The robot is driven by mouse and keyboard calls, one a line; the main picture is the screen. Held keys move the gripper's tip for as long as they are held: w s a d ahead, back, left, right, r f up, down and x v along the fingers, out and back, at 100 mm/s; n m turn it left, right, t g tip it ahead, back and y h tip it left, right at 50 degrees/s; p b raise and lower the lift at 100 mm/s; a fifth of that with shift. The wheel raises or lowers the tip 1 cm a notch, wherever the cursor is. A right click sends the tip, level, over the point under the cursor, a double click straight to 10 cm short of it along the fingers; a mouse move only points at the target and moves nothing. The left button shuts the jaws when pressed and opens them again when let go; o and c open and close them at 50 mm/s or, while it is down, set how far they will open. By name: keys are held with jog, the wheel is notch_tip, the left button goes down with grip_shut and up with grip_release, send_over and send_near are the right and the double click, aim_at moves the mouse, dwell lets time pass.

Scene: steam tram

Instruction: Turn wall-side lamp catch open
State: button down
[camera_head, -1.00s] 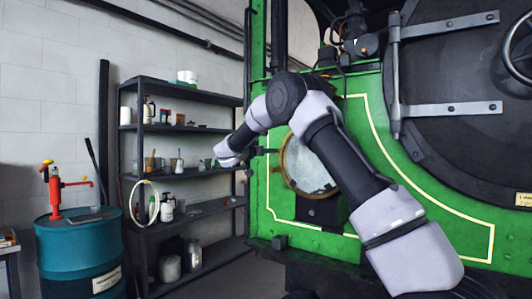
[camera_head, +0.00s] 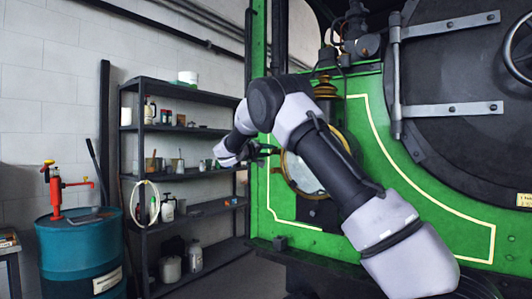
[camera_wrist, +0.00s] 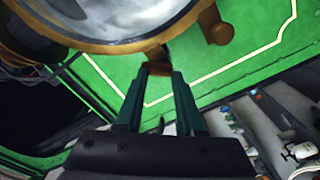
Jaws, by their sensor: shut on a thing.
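The lamp (camera_head: 300,173) is a round glass in a brass ring on the green front of the tram, partly hidden behind my arm. In the wrist view, the lamp glass (camera_wrist: 120,15) and its brass rim fill the top. A small brown-copper catch (camera_wrist: 157,68) sits below the rim, between my fingertips. My gripper (camera_wrist: 160,75) is shut on this catch, with its two dark green fingers one on each side. In the head view, my gripper (camera_head: 268,151) is at the left edge of the lamp. The catch itself is too small to tell there.
A brown knob (camera_wrist: 216,28) sticks out beside the lamp rim. A dark shelf rack (camera_head: 190,135) with cans and jars stands left of the tram, by the wall. A blue drum (camera_head: 80,250) with a red pump stands farther left.

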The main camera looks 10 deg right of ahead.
jog(key=shift+w+a+n, duration=0.1)
jog(key=shift+a+n, duration=0.1)
jog(key=shift+n, duration=1.65)
jog(key=shift+w+a+n, duration=0.1)
jog(key=shift+a+n, duration=0.05)
jog(key=shift+n, duration=1.7)
jog(key=c, duration=0.5)
grip_release()
jog(key=shift+d, duration=0.1)
jog(key=shift+s+f, duration=0.1)
jog(key=v, duration=1)
jog(key=shift+s+a, duration=0.15)
jog(key=shift+a, duration=0.2)
